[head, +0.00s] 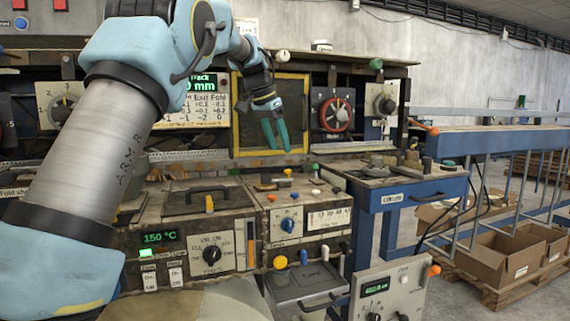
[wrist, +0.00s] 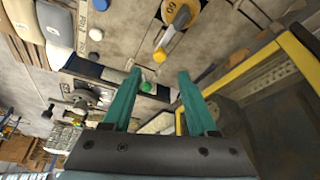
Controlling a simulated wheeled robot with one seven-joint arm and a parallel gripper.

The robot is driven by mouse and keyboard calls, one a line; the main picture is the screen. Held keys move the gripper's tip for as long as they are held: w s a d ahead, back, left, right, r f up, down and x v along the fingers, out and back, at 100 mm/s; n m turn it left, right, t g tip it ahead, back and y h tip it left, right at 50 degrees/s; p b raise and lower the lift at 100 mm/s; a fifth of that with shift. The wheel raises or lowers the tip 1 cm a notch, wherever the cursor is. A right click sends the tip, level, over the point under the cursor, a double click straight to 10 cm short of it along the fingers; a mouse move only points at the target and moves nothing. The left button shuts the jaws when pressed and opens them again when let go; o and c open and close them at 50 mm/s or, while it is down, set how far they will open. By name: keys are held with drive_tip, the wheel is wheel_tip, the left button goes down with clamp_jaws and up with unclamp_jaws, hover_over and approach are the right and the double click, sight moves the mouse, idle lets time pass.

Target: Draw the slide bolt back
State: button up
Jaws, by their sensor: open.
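My gripper (head: 278,149) hangs with its teal fingers pointing down in front of the yellow-framed panel (head: 237,120) in the head view. In the wrist view my gripper (wrist: 159,73) is open, with nothing held between its fingers. A green knob (wrist: 146,86) shows between the fingers, beyond them. A yellow-handled part (wrist: 161,54) lies above the fingertips. The yellow frame (wrist: 262,61) runs along the right side. I cannot pick out the slide bolt with certainty in either view.
Below is a console with a black handle (head: 206,190), a blue knob (head: 288,225) and several small coloured knobs. A red-rimmed dial (head: 335,115) stands right of the frame. A blue bench (head: 405,196) and cardboard boxes (head: 497,258) are farther right.

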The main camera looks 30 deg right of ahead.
sight(286, 170)
drive_tip(key=p+x, duration=0.1)
drive_tip(key=x, duration=0.6)
drive_tip(key=shift+d+f, duration=0.1)
drive_tip(key=shift+c, duration=0.3)
clamp_jaws()
idle(0.9)
